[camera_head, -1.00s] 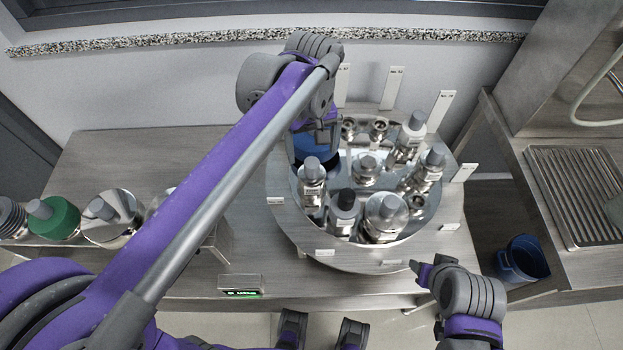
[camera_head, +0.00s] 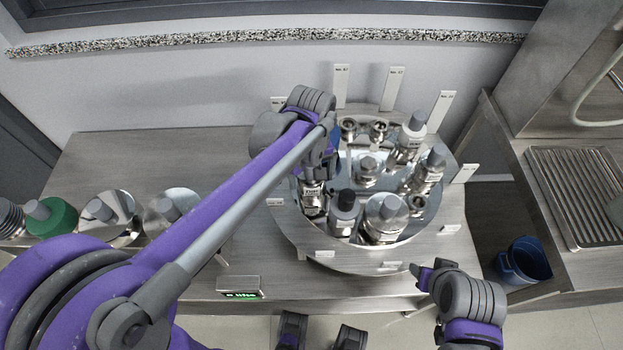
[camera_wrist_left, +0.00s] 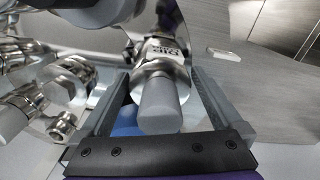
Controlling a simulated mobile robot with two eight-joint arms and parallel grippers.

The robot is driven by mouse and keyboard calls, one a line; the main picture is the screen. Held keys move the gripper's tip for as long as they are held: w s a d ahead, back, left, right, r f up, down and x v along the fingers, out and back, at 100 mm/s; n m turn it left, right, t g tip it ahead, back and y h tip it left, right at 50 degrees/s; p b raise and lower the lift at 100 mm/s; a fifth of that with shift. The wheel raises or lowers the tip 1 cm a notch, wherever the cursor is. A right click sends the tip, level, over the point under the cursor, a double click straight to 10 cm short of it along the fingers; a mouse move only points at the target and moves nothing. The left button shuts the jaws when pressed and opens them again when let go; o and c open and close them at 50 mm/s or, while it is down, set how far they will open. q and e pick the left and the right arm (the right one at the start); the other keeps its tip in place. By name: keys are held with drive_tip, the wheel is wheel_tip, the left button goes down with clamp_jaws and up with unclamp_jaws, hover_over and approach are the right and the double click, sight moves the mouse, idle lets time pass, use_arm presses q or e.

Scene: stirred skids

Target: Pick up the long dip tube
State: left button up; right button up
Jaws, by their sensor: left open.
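A metal fitting with a grey cap and a printed label, apparently the long dip tube (camera_head: 313,198), stands at the left inside the round metal tank (camera_head: 350,257). In the left wrist view, the grey-capped fitting (camera_wrist_left: 160,102) lies between the two fingers of my left gripper (camera_wrist_left: 160,78). The fingers are open, one on each side, with gaps visible. The label is too blurred to read fully. In the head view my left gripper (camera_head: 318,168) is over the fitting and hides its cap. My right gripper (camera_head: 424,275) is at the front right, outside the tank.
Several capped fittings crowd the tank, including a dark-capped one (camera_head: 344,210) and a wide one (camera_head: 386,215) close by. White tags stand behind the tank. More capped parts, one green (camera_head: 52,218), stand at left. A small display (camera_head: 240,288) is in front.

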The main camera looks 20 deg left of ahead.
use_arm(q)
drive_tip(key=c, duration=1.4)
drive_tip(key=shift+o, duration=0.2)
drive_tip(key=shift+r, duration=0.2)
wheel_tip(320, 180, up, 18)
drive_tip(key=p, duration=0.1)
drive_tip(key=shift+f+p, duration=0.15)
drive_tip(key=shift+p, duration=0.2)
use_arm(e)
drive_tip(key=shift+w+r, duration=0.2)
drive_tip(key=shift+r, duration=0.9)
use_arm(q)
wheel_tip(320, 180, up, 7)
drive_tip(key=p, duration=0.4)
drive_tip(key=shift+f, duration=0.2)
use_arm(e)
drive_tip(key=r, duration=0.2)
drive_tip(key=w+r, duration=0.2)
drive_tip(key=r, duration=0.1)
drive_tip(key=shift+r, duration=0.3)
use_arm(q)
drive_tip(key=shift+a, duration=0.1)
use_arm(e)
drive_tip(key=shift+s, duration=0.15)
